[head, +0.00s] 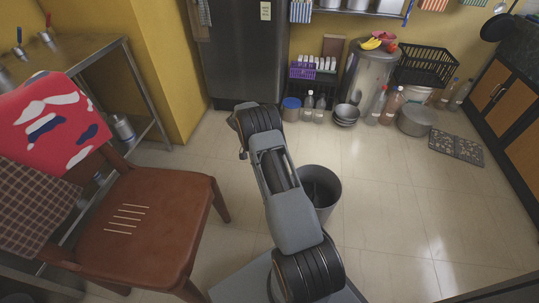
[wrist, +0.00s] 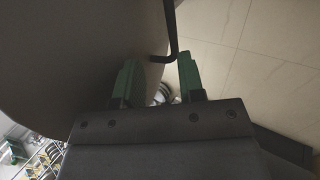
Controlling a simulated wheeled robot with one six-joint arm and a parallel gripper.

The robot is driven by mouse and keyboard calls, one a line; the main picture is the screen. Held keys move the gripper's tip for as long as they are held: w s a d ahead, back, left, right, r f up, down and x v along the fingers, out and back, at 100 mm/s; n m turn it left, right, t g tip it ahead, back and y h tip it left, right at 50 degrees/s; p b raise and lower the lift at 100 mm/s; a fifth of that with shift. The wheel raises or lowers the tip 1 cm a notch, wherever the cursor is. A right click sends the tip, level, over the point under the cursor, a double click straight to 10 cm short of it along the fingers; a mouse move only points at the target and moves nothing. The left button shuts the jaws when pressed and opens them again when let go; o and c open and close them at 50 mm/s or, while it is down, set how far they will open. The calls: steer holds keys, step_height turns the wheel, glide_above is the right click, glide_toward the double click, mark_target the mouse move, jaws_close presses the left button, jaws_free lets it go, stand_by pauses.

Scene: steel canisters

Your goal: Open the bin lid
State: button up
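A grey round bin (head: 328,205) stands on the floor just right of my arm in the head view. Its dark inside shows at the top, and my arm covers its left side; I cannot make out a lid there. In the wrist view my gripper (wrist: 157,70) has two green fingers held apart with a gap between them. A dark bent bar (wrist: 172,35) comes down from the top, its short foot near the fingertips; I cannot tell whether it touches them. A large, dark rounded surface (wrist: 75,55) fills the upper left. My gripper is hidden in the head view.
A brown chair (head: 145,225) with a red cloth stands at left. Along the back wall are a steel canister (head: 370,75), bowls (head: 346,115), bottles and a pot (head: 416,120). A patterned mat (head: 455,147) lies at right. The tiled floor right of the bin is clear.

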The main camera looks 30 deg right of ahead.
steer(key=p+v, duration=0.2)
steer(key=v, duration=0.7)
steer(key=shift+a+r, duration=0.15)
steer(key=shift+a, duration=0.05)
steer(key=shift+c, duration=0.4)
